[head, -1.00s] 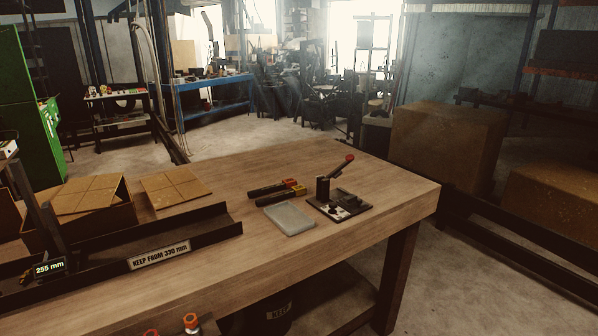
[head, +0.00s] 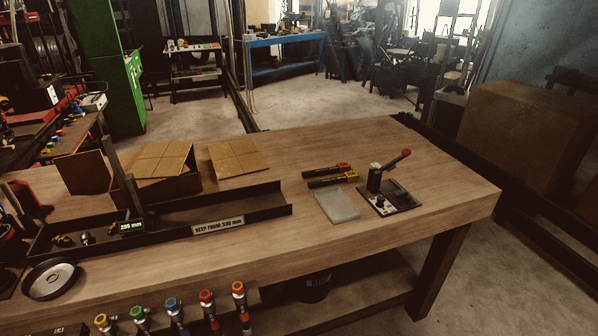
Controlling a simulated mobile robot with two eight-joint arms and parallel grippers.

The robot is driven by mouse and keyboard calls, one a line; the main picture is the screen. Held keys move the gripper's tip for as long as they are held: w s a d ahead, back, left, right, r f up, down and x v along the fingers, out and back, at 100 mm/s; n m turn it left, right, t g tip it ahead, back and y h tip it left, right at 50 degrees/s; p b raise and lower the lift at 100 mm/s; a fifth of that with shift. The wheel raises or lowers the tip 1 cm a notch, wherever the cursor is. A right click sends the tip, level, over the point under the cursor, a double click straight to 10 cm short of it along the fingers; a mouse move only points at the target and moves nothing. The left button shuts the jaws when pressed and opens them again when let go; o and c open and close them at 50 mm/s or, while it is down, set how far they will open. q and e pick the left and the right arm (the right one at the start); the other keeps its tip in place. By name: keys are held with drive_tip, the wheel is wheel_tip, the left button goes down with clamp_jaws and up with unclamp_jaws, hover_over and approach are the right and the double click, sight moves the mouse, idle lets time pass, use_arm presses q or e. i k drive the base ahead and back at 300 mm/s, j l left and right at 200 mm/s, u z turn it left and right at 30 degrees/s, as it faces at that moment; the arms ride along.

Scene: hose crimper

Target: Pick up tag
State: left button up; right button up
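I cannot make out a tag for certain in the head view. A pale, flat, translucent tray or pad (head: 337,205) lies on the wooden workbench (head: 330,245), left of a hand press (head: 390,196) with a red-knobbed lever. Two dark tools with red and yellow ends (head: 330,175) lie behind the pale tray. A sign reading "KEEP FROM 330 mm" (head: 218,225) is on the front of a long dark trough (head: 255,205). Neither of my grippers is in view.
A cardboard box with open flaps (head: 165,160) stands behind the trough, with a flat cardboard piece (head: 238,158) beside it. Several coloured fittings (head: 173,305) line the front edge. The bench's right front is clear.

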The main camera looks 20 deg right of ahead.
sight(353, 177)
drive_tip(key=l+u, duration=0.9)
drive_tip(key=k+l, duration=0.05)
